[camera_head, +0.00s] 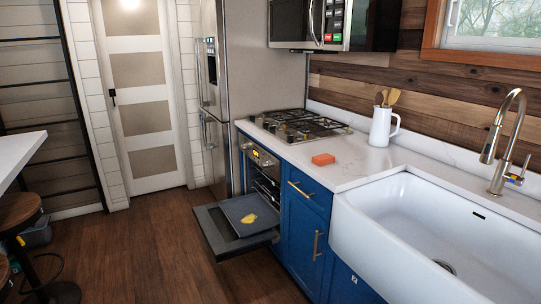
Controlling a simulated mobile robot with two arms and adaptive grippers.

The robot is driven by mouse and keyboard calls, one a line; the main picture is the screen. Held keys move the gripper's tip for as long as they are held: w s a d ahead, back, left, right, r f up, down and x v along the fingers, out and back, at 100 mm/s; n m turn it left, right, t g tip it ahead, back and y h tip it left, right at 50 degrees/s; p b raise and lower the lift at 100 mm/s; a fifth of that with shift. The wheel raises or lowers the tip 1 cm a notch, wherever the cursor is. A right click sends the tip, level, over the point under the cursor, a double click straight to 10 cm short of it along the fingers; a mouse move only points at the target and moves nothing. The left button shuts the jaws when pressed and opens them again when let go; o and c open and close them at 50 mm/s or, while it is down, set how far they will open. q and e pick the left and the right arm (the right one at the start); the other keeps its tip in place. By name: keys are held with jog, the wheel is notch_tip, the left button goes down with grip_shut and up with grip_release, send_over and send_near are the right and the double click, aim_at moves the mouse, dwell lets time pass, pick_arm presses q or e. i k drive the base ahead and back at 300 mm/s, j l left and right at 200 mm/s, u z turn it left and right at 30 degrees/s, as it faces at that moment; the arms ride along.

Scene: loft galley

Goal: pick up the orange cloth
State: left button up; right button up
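A small orange item (323,160), thick and block-like as a folded cloth or a sponge might be, lies on the white countertop (352,172) between the cooktop and the sink. It is the only orange item I can make out on the counter, and nothing covers it. Neither of my grippers shows in the head view.
The oven door (214,234) hangs open into the floor space, with a small yellow item (249,218) on it. A white pitcher (381,128) with wooden utensils stands behind the orange item. The sink (430,235) and faucet (500,150) are at right. Stools (20,212) stand at left.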

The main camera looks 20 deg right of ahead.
aim_at(322, 160)
jog(key=i+j+z, duration=0.1)
jog(key=i+z, duration=0.3)
jog(key=i+j+z, duration=0.15)
jog(key=z, duration=0.25)
jog(key=i+j+z, duration=0.65)
jog(key=z, duration=0.2)
jog(key=i+j+z, duration=0.15)
jog(key=j+z, duration=0.25)
jog(key=i+j, duration=0.05)
